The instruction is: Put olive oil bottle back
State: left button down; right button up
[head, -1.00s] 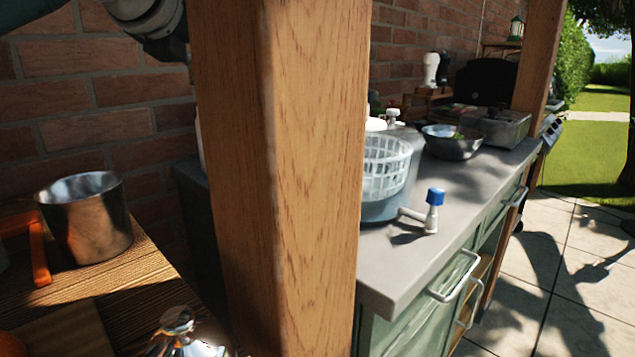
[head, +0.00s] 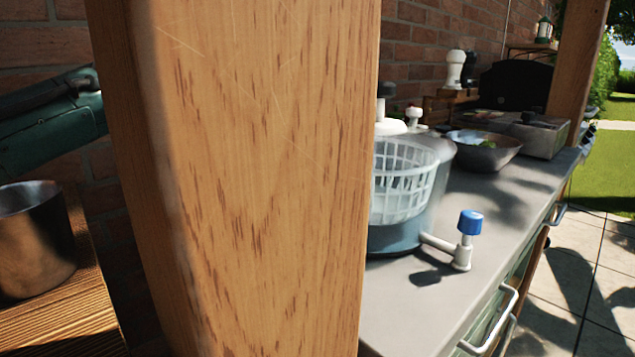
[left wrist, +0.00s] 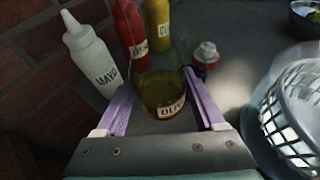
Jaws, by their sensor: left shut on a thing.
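The olive oil bottle (left wrist: 162,96), greenish-yellow glass with a pale label, is between the purple fingers of my left gripper (left wrist: 160,86) in the left wrist view. The gripper is shut on it. I cannot tell whether its base touches the counter. A white mayo bottle (left wrist: 90,57), a red bottle (left wrist: 131,32) and a yellow bottle (left wrist: 158,24) stand just beyond it by the brick wall. In the head view a wooden post hides my left gripper and the bottle; only my green arm link shows at left. My right gripper is out of view.
The wooden post (head: 255,180) fills the middle of the head view. Right of it, the grey counter (head: 415,305) carries a salad spinner (head: 402,190) and a metal bowl (head: 482,153). A metal pot (head: 35,240) stands on the wooden table at left.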

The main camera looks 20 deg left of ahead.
pick_arm(q)
jog(key=shift+f+b, duration=0.95)
jog(key=shift+f, duration=2.65)
jog(key=shift+f, duration=0.1)
grip_release()
jog(key=shift+f, duration=0.1)
jog(key=shift+r, duration=0.3)
jog(key=p+v, duration=1.1)
jog(key=p, duration=0.2)
jog(key=shift+s+p, duration=0.4)
jog(key=shift+s, duration=0.05)
jog(key=shift+d, duration=0.1)
